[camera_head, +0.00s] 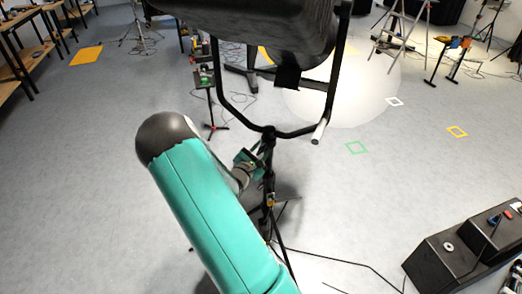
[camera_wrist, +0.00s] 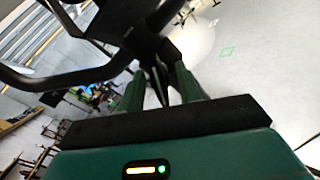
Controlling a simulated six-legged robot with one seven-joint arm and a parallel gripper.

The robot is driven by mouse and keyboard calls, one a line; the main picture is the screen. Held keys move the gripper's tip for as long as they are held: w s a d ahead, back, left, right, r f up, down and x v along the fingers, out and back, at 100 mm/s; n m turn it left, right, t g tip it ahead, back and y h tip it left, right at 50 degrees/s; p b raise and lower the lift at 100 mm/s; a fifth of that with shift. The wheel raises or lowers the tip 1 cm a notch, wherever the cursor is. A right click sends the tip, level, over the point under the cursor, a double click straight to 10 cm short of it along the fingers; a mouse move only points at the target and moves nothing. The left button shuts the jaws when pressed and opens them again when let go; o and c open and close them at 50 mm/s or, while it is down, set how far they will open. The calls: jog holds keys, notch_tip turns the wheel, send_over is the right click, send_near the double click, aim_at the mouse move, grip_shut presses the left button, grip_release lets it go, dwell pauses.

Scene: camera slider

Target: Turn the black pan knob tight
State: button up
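A black stand with a U-shaped yoke (camera_head: 224,101) carries a large dark lamp-like head (camera_head: 262,22) in the head view. The yoke meets the stand at a black joint (camera_head: 268,133). My gripper (camera_head: 250,158) is at the left side of the stand, just below this joint. In the wrist view, the two green fingers of my gripper (camera_wrist: 158,88) are apart, with dark parts between and beyond them. A black block (camera_wrist: 147,42) of the stand lies at the fingertips. I cannot make out the pan knob's outline, or whether the fingers press on it.
The yoke bar (camera_wrist: 75,78) crosses the wrist view at left, close to my gripper. A black pedal-like box (camera_head: 452,258) lies at lower right, with cables on the floor. A small stand (camera_head: 205,82) is behind at left. The grey floor between is mostly clear.

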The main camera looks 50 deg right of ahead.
jog(key=v, duration=1.3)
jog(key=shift+a, duration=0.3)
jog(key=shift+s+r, duration=0.1)
jog(key=shift+r, duration=0.05)
jog(key=s+a+r+m+g+y, duration=0.65)
jog(key=s+r+m, duration=0.25)
jog(key=s+m, duration=0.15)
jog(key=s+a+r+m+t+y, duration=0.2)
jog(key=a+r+y, duration=0.3)
jog(key=a, duration=0.5)
jog(key=s+a+r+m+t+y, duration=0.2)
jog(key=a+r+t+y, duration=0.3)
jog(key=a+r, duration=0.3)
jog(key=shift+s+a+r+y, duration=0.35)
jog(key=shift+s+a+y, duration=0.1)
jog(key=shift+a, duration=0.7)
jog(key=shift+d+m, duration=0.2)
jog(key=shift+m, duration=0.15)
